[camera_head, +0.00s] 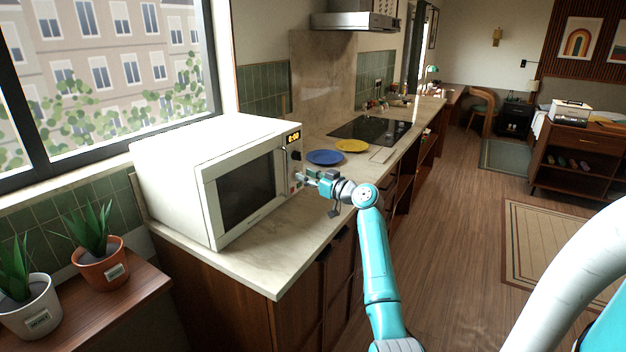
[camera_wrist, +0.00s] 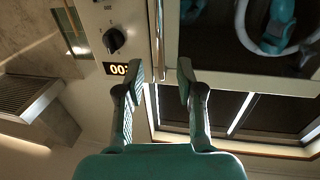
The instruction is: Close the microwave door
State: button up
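The white microwave (camera_head: 175,150) stands on the counter under the window. Its door (camera_head: 245,190), with a dark glass window, lies against or very near the front; I cannot tell whether it is fully shut. In the wrist view the door glass (camera_wrist: 245,35) fills the upper right, with the handle bar (camera_wrist: 157,35) at its edge. The control knob (camera_wrist: 114,40) and lit display (camera_wrist: 118,69) are left of it. My gripper (camera_head: 303,178) is at the microwave's right front, by the control panel. In the wrist view its two fingers (camera_wrist: 160,75) are apart with nothing between them.
A blue plate (camera_head: 325,157) and a yellow plate (camera_head: 352,146) lie on the counter behind my gripper. The dark cooktop (camera_head: 370,130) is beyond. Two potted plants (camera_head: 103,262) stand at the lower left.

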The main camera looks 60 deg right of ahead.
jog(key=shift+s+a, duration=0.2)
jog(key=shift+s, duration=1.1)
